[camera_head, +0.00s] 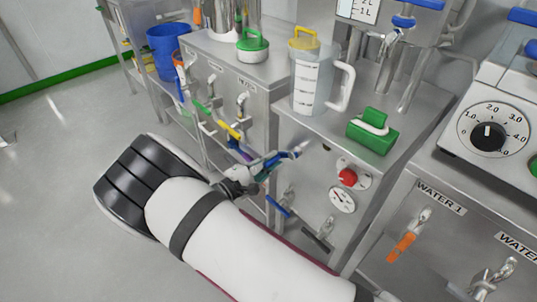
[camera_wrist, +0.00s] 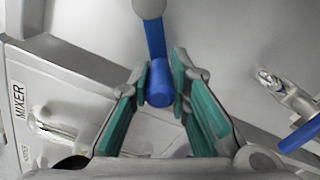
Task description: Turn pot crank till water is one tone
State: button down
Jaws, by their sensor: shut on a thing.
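My gripper (camera_head: 266,168) is at the front of a steel cabinet (camera_head: 310,175). In the wrist view its green-padded fingers (camera_wrist: 162,76) are shut around a blue crank grip (camera_wrist: 160,88). A blue arm (camera_wrist: 155,38) joins the grip to a grey round end (camera_wrist: 149,7) at the top of the picture. A label reading MIXER (camera_wrist: 20,102) shows at the left in the wrist view. I cannot see the pot's inside or any water in it.
A red button (camera_head: 347,177) and a gauge (camera_head: 342,199) are on the cabinet front. A blue-handled tap (camera_wrist: 303,130) is right of my fingers. A clear jug (camera_head: 312,85) and a green-handled block (camera_head: 372,135) stand on top. The floor at left is free.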

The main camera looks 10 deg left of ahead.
jog(key=shift+s+d+f+n+p, duration=0.4)
jog(key=shift+s+d+n+p, duration=0.2)
jog(key=shift+n, duration=1.25)
jog(key=shift+s+d+f+n+p, duration=0.45)
jog(key=shift+d+n+p, duration=0.25)
jog(key=shift+n, duration=1.2)
jog(key=shift+s+d+f+n+p, duration=0.4)
jog(key=shift+s+d+n+p, duration=0.25)
jog(key=shift+n, duration=1.2)
jog(key=c, duration=1.5)
grip_release()
jog(key=shift+w, duration=0.1)
jog(key=v, duration=1.2)
